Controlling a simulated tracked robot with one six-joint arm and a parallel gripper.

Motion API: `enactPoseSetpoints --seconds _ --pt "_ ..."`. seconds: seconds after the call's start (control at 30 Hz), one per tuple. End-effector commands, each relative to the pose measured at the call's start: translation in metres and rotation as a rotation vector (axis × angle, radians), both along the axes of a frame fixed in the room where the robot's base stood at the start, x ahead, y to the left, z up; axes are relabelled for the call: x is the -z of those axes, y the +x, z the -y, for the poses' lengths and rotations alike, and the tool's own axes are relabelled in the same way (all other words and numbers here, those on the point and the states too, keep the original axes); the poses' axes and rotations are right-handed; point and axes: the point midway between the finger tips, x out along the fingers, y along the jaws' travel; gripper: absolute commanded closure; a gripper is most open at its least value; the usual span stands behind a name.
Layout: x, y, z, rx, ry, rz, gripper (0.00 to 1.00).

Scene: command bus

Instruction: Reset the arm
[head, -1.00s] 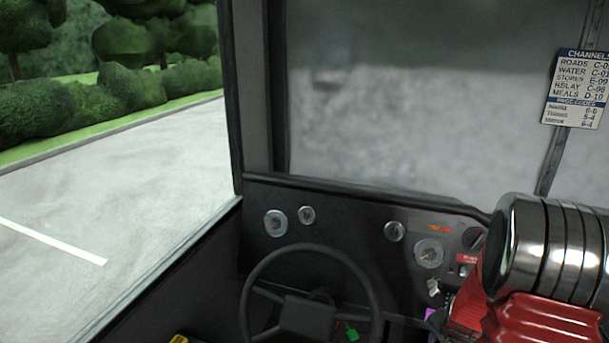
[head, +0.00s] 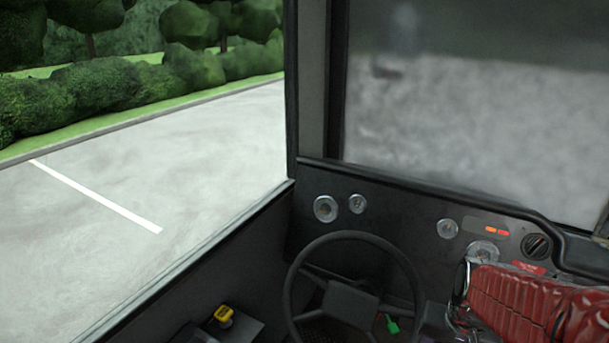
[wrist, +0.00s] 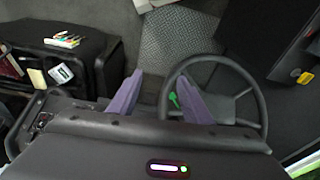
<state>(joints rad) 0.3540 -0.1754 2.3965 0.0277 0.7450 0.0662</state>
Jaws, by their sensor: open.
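My gripper (wrist: 160,79) shows in the wrist view with two purple fingers spread apart and nothing between them. The floor and part of a steering wheel show beyond the fingers, and the right finger overlaps the wheel's left side. My red arm (head: 530,305) fills the lower right of the head view, in front of part of the dashboard.
The steering wheel (head: 290,292) stands before the dashboard (head: 400,205), with a green tag (head: 392,325) near its hub. A yellow knob (head: 223,314) is at lower left. In the wrist view, a dark cabinet (wrist: 85,52) carries several coloured sticks.

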Motion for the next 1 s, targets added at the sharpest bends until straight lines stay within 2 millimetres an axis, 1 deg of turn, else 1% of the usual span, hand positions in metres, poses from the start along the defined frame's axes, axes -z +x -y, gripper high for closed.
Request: enactPoseSetpoints --seconds 0.03,0.2,0.5,0.9,1.0 --pt "-0.008 -0.005 -0.008 -0.033 -0.006 0.005 0.55" --pt "-0.030 -0.022 -0.032 -0.131 -0.023 0.015 0.55" --pt "-0.066 -0.046 -0.068 -0.256 -0.060 0.085 0.55" --pt "-0.119 -0.058 -0.110 -0.395 -0.102 0.285 0.55" --pt "-0.126 -0.059 -0.118 -0.420 -0.104 0.308 0.55"
